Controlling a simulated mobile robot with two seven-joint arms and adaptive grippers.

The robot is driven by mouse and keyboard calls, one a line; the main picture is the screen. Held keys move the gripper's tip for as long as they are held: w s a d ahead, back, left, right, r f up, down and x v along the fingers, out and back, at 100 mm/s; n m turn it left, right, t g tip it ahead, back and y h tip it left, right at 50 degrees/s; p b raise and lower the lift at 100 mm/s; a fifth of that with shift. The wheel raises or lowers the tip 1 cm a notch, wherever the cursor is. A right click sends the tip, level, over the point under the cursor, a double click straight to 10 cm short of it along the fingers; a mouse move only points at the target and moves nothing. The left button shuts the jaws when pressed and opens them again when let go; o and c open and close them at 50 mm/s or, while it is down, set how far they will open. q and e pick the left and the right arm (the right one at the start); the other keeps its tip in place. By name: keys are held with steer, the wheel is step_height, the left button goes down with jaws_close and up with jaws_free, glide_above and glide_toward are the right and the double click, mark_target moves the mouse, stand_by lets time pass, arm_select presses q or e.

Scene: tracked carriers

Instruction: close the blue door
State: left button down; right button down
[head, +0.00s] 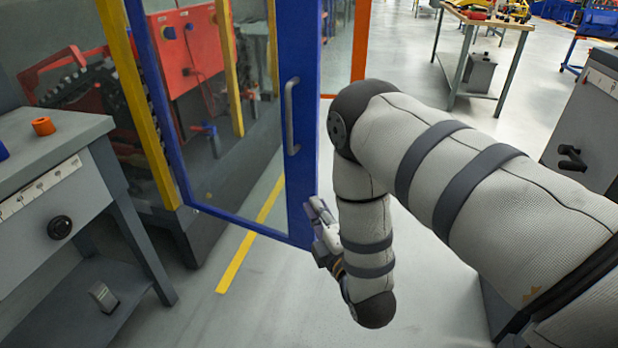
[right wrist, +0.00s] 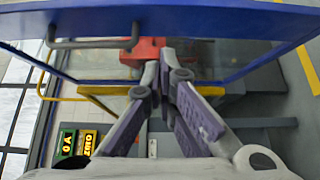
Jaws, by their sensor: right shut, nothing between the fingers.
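The blue door (head: 302,180) has a blue frame around a clear panel and stands at an angle beside a yellow post. Its grey handle (head: 291,115) is on the wide upright near its free edge. My right gripper (head: 318,222) is low, close to the bottom right corner of the door; I cannot tell whether it touches. In the right wrist view the shut, empty fingers (right wrist: 167,72) point towards the clear panel, with the blue frame (right wrist: 220,18) across the top and the handle (right wrist: 95,43) at upper left. My left gripper is not in view.
A grey workbench (head: 60,135) with an orange ring (head: 43,126) stands at left. Behind the panel are a red box (head: 190,50) and machinery. A grey cabinet (head: 590,110) is at right. The floor (head: 245,300) before the door is clear, with a yellow line.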

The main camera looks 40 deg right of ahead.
glide_toward(303, 162)
steer(key=w+a, duration=0.2)
steer(key=w, duration=0.1)
steer(key=shift+w+d+b, duration=0.2)
steer(key=shift+w+d, duration=0.15)
steer(key=shift+d, duration=0.45)
steer(key=shift+w+d+b, duration=0.2)
steer(key=shift+w+d, duration=0.2)
steer(key=shift+d, duration=0.4)
